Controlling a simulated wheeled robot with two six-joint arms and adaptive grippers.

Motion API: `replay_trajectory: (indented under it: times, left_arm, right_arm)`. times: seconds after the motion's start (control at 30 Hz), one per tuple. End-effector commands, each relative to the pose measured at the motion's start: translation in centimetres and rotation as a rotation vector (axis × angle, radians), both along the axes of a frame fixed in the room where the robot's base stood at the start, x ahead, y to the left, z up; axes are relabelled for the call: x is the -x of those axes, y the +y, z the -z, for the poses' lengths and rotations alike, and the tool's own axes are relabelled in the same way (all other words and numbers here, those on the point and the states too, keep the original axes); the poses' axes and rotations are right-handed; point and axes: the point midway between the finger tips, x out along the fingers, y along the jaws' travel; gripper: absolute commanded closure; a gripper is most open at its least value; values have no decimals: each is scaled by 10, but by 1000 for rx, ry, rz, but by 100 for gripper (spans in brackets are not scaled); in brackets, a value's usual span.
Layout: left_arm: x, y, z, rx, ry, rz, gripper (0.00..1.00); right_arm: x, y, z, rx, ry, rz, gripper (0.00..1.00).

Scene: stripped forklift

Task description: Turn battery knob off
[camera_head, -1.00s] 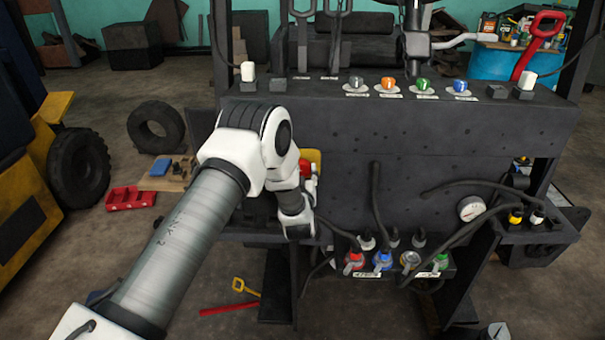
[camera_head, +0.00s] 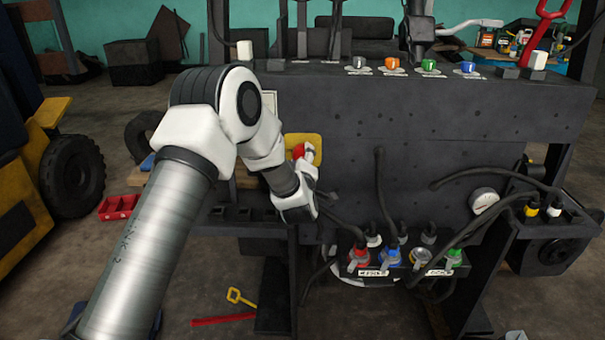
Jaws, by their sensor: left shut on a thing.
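The red battery knob (camera_head: 299,151) stands out from a yellow plate (camera_head: 318,139) on the left part of the dark front panel. My left arm comes in from the lower left, bends at a white elbow and drops to the wrist in front of the panel. My left gripper (camera_head: 308,156) is at the red knob, shut on it. The wrist and fingers hide part of the knob and plate, so the knob's exact angle cannot be read. My right gripper is not in view.
Colored switches (camera_head: 393,64) line the panel top. Below are colored connectors (camera_head: 390,255) with dark hoses, and a gauge (camera_head: 484,203) at right. A yellow vehicle wheel (camera_head: 72,174) stands left. A red bin (camera_head: 118,207) and red bar (camera_head: 223,320) lie on the floor.

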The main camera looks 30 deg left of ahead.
Motion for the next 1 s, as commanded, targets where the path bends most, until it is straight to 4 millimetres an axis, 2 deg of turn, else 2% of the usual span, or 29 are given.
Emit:
replay_trajectory:
  times: [0.03, 0.5, 0.8, 1.0]
  left_arm:
    - [0, 1, 7, 37, -29, -2, 81]
    - [0, 1, 8, 412, -258, -1, 81]
    - [0, 1, 6, 594, -366, -1, 81]
    - [0, 1, 4, 660, -406, -2, 81]
  right_arm:
    - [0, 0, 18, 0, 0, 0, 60]
    - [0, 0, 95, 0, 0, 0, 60]
    - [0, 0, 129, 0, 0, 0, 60]
    - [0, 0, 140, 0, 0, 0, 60]
